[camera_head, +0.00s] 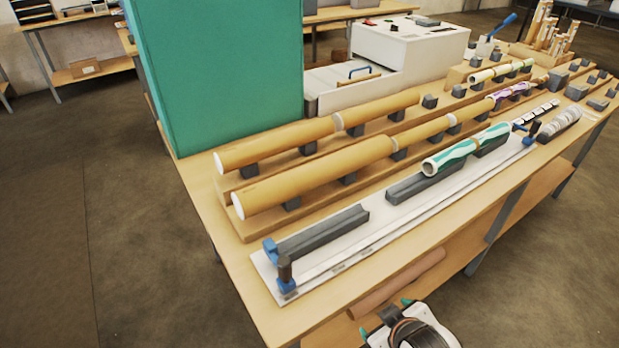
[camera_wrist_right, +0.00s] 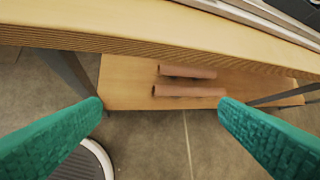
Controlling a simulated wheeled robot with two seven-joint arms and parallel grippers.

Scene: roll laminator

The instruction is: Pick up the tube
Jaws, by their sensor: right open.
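A teal-and-white patterned tube (camera_head: 466,150) lies in grey cradles on the long white trimmer board (camera_head: 330,262) on the table. Long brown tubes (camera_head: 310,180) with white ends lie behind it on wooden racks. Smaller patterned tubes (camera_head: 510,94) lie farther back on the right. My right gripper (camera_head: 385,316) is at the bottom of the head view, in front of the table edge and apart from these tubes. In the right wrist view its teal fingers (camera_wrist_right: 160,104) are wide apart with nothing between them. My left gripper is not in view.
Two reddish-brown rolls (camera_wrist_right: 188,91) lie on the lower shelf (camera_wrist_right: 125,80) under the table. A tall teal panel (camera_head: 225,75) stands at the left back, beside a white machine (camera_head: 405,48). An empty grey cradle (camera_head: 320,235) fills the board's near end. Floor in front is clear.

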